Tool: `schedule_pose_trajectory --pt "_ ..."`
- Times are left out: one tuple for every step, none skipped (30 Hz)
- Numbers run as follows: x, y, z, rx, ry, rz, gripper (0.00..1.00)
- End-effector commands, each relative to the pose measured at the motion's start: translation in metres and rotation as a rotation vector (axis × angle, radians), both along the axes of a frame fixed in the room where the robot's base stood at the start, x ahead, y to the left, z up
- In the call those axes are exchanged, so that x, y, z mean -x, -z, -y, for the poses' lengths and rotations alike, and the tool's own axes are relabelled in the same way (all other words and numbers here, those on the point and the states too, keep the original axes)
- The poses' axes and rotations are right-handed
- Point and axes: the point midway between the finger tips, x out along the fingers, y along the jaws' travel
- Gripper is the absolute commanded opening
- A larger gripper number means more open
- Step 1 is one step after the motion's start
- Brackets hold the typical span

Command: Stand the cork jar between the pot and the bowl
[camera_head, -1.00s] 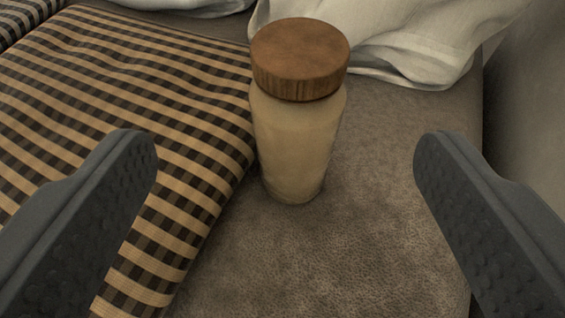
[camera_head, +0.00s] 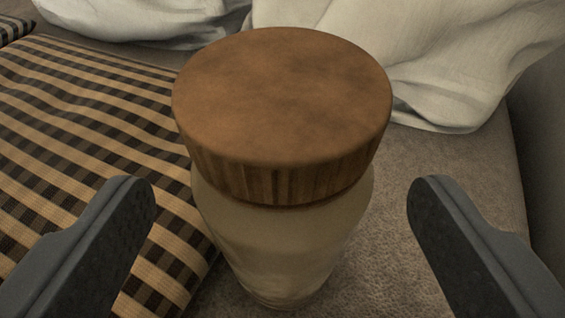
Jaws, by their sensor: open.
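The cork jar (camera_head: 285,245) stands upright on a brown leathery seat, right of a checked cushion. It has a pale yellowish body and a wide brown cork lid (camera_head: 280,100). My gripper (camera_head: 281,195) is open, with one finger on each side of the jar and a visible gap on both sides. Neither finger touches the jar in this view. The jar's lower end is near the bottom of the picture. The pot and the bowl are not in view.
The checked cushion (camera_head: 85,150) lies to the left, close beside the jar. White cloth (camera_head: 460,60) lies behind the jar. Bare brown seat (camera_head: 440,150) shows on the right, with a grey upright surface (camera_head: 545,130) beyond its right edge.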

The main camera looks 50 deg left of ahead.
Motion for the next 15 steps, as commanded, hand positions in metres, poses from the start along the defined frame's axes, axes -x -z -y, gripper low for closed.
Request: schedule_pose_trajectory --pt "-0.001 0.001 -0.002 0.001 0.000 -0.001 0.79" --pt "-0.002 0.002 -0.003 0.001 0.000 -0.001 0.79" --pt "-0.003 0.003 -0.004 0.001 0.000 -0.002 0.79" --pt "-0.004 0.003 -0.006 0.002 0.000 -0.001 0.79" --pt "-0.006 0.004 -0.008 0.002 0.000 -0.001 0.79" --pt "-0.008 0.005 -0.012 0.001 -0.001 -0.001 0.79" --pt "-0.011 0.006 -0.015 0.000 -0.001 0.000 0.79" --pt "-0.013 0.007 -0.019 -0.001 -0.002 0.002 0.79" --pt "-0.017 0.008 -0.025 -0.002 -0.003 0.004 0.79" --pt "-0.019 0.009 -0.028 -0.002 -0.004 0.004 0.79" --pt "-0.021 0.011 -0.031 -0.001 -0.002 0.001 0.79" --pt "-0.024 0.013 -0.034 0.001 -0.002 -0.002 0.79" --pt "-0.025 0.015 -0.036 0.002 -0.002 -0.002 0.79" --pt "-0.027 0.015 -0.038 0.002 -0.001 -0.003 0.79" --pt "-0.029 0.016 -0.040 0.001 -0.001 -0.002 0.79"
